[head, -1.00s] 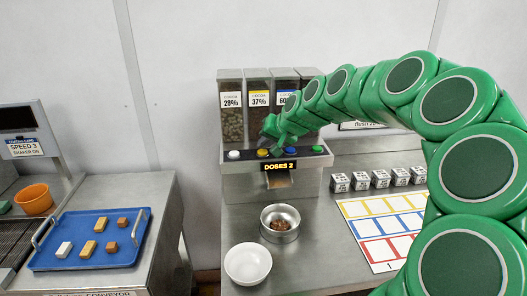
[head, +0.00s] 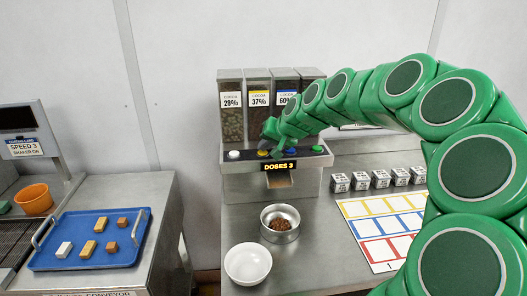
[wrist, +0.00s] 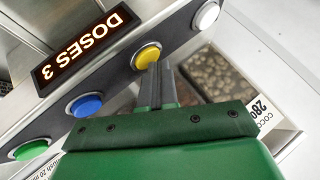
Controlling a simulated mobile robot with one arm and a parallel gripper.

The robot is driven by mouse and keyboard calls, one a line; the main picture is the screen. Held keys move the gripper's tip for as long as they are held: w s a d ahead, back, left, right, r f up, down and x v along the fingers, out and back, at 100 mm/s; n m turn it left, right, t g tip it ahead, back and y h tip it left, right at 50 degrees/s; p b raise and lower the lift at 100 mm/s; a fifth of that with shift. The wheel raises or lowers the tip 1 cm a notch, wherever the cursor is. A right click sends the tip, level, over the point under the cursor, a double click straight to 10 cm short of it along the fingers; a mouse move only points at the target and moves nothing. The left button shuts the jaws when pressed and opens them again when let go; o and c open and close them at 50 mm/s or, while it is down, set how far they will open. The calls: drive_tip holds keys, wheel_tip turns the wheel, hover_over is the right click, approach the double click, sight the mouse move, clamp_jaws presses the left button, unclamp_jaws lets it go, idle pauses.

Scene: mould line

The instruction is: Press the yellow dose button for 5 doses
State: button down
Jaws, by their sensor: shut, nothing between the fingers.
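The dispenser (head: 240,182) has a row of white, yellow, blue and green buttons along its top ledge. The yellow button (wrist: 146,56) shows in the wrist view, with the shut fingertips of my gripper (wrist: 158,68) right at its edge; I cannot tell whether they touch it. In the head view the yellow button (head: 263,153) is partly covered by my gripper (head: 268,138). The display (head: 280,167) reads DOSES 3, and it reads the same in the wrist view (wrist: 88,47). A metal bowl (head: 280,212) under the chute holds brown pieces.
A white button (wrist: 206,15) and a blue button (wrist: 87,105) flank the yellow one. An empty white bowl (head: 247,263) stands in front. White cubes (head: 381,178) and a coloured grid sheet (head: 358,210) lie right. A blue tray (head: 70,225) is left.

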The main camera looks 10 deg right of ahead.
sight(265, 153)
drive_tip(key=shift+r, duration=0.55)
drive_tip(key=shift+r, duration=2.9)
idle(0.6)
drive_tip(key=shift+f, duration=3.05)
drive_tip(key=shift+f, duration=0.1)
